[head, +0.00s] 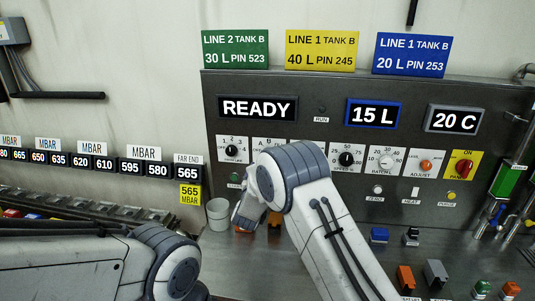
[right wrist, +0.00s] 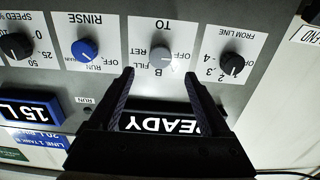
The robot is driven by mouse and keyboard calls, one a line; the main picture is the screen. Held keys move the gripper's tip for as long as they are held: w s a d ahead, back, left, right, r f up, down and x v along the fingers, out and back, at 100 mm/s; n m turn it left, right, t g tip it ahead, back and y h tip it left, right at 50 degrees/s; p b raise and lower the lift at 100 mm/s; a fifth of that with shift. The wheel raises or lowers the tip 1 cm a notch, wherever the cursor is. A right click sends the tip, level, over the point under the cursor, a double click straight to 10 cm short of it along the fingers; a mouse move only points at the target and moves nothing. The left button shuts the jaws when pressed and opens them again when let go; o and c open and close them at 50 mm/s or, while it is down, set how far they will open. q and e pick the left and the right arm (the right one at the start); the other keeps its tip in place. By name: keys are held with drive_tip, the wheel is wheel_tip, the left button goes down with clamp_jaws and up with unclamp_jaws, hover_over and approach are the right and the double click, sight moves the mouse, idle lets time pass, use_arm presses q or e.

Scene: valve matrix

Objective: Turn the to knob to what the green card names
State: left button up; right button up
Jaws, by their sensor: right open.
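The green card (head: 235,49) at the upper left of the head view reads LINE 2 TANK B, 30 L PIN 523. The grey TO knob (right wrist: 160,57) shows upside down in the right wrist view, with RET, B, FILL and OFF around it. I cannot tell clearly where its pointer stands. In the head view my right arm hides this knob. My right gripper (right wrist: 159,80) is open and empty, its fingertips to either side of the knob in the picture; I see no contact. My left gripper is out of view.
The black FROM LINE knob (right wrist: 232,64) and blue RINSE knob (right wrist: 85,49) flank the TO knob. A READY display (head: 258,108) sits above the knob row. Yellow (head: 321,50) and blue (head: 412,55) cards stand beside the green one. A grey cup (head: 218,214) stands below the panel.

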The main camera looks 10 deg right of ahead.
drive_tip(key=p+x, duration=0.3)
drive_tip(key=x, duration=0.6)
clamp_jaws()
